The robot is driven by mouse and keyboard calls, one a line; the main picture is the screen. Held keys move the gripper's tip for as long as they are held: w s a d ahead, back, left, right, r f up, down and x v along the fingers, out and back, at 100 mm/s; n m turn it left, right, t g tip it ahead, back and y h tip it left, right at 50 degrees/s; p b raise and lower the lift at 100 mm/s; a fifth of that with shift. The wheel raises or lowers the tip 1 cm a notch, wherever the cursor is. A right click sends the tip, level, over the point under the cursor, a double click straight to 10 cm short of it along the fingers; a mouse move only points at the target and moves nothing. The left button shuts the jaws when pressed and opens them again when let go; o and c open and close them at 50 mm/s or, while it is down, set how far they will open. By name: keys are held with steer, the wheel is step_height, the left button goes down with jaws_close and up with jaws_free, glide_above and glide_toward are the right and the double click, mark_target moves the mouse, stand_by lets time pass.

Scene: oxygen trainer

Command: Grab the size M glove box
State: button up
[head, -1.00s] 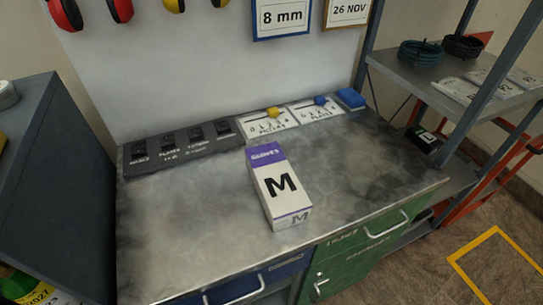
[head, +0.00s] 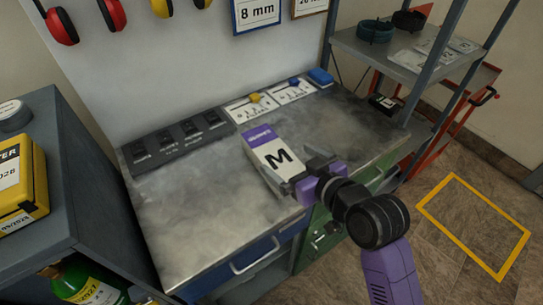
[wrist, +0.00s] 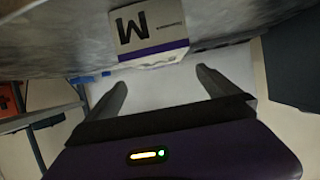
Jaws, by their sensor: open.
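The size M glove box (head: 270,150) is white with a purple end and a large black M. It lies on the grey metal worktop, near its front edge. My gripper (head: 299,179) is at the near end of the box in the head view; its dark fingers are apart, and part of the box's near end is hidden behind them. In the wrist view the box (wrist: 150,30) shows at the top centre, beyond and between the two open fingertips (wrist: 160,80). Nothing is between the fingers there. I cannot tell whether a finger touches the box.
A dark switch panel (head: 178,142) and slider panels (head: 256,105) with yellow and blue knobs line the worktop's back edge. A blue block (head: 320,77) sits at the back right. A dark cabinet with a yellow case (head: 22,182) stands at left. The worktop's left part is clear.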

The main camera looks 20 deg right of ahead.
mark_target(275, 154)
steer(key=x, duration=0.5)
steer(key=f+p+x, duration=0.1)
steer(key=x, duration=0.1)
steer(key=shift+s+a+f, duration=0.1)
steer(key=shift+a, duration=0.05)
steer(key=shift+c, duration=0.4)
steer(key=c, duration=1.7)
steer(key=shift+c, duration=0.2)
